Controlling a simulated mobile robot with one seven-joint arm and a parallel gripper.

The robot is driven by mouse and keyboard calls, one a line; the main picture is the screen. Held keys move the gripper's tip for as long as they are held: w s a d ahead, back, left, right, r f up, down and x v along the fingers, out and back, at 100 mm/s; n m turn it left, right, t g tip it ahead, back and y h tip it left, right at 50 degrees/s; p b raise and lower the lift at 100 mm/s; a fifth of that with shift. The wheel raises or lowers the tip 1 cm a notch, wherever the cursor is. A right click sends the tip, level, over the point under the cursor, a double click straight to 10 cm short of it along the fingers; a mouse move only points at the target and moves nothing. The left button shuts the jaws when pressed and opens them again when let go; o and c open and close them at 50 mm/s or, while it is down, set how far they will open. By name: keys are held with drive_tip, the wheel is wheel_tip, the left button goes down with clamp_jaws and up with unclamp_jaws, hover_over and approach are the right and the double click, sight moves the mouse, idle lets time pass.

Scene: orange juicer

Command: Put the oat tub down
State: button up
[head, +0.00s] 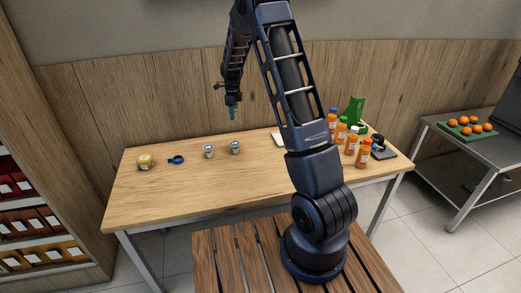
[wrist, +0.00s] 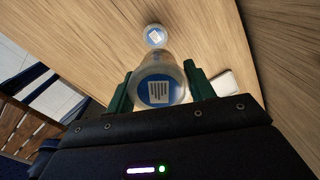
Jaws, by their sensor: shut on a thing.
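My gripper (head: 232,113) is over the back of the wooden table (head: 180,205), with clear air below its green fingers. In the wrist view the fingers (wrist: 157,88) are shut on a clear tub, taken as the oat tub (wrist: 153,90), whose round lid with a blue and white label faces the camera. Its lower part is hidden, and the head view is too small to show it clearly. Two similar small tubs stand on the table, a left one (head: 208,151) and a right one (head: 235,147). One similar lid (wrist: 155,36) shows beyond the held tub.
A yellow tub (head: 145,162) and a blue scoop (head: 176,160) are at the left. A white flat item (head: 277,138) lies right of the tubs. Orange bottles (head: 364,153) and a green juicer (head: 353,111) crowd the right end. The table's front middle is clear.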

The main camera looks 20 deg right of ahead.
drive_tip(key=m, duration=0.2)
hover_over(261, 148)
wheel_tip(261, 148, down, 20)
drive_tip(key=shift+s+r, duration=0.1)
idle(0.4)
drive_tip(key=o, duration=1)
drive_tip(key=shift+f, duration=0.2)
